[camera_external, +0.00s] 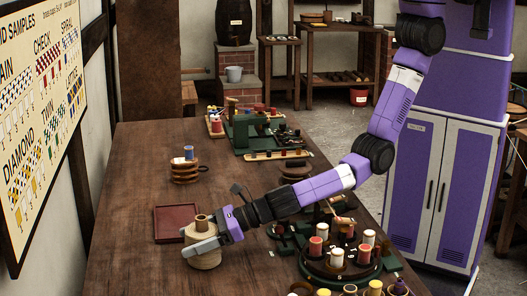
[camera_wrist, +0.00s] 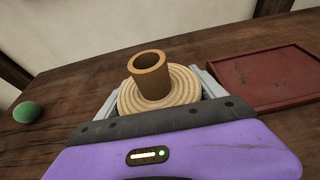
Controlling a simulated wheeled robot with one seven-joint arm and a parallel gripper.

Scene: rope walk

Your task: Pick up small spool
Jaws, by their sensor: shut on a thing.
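A spool (camera_external: 203,250) with pale wound cord and a brown hollow core stands upright on the wooden table, just in front of a red tray. My gripper (camera_external: 205,245) reaches in from the right and is shut on this spool, with a finger across its near side. In the wrist view the spool (camera_wrist: 160,92) sits between the grey fingers, its brown core pointing up. The lower part of the spool is hidden by my gripper there. I cannot tell whether it is clear of the table.
The shallow red tray (camera_external: 157,224) lies beside the spool. A round green rack (camera_external: 350,268) with several spools is at the right. A green ball (camera_wrist: 27,112) lies left.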

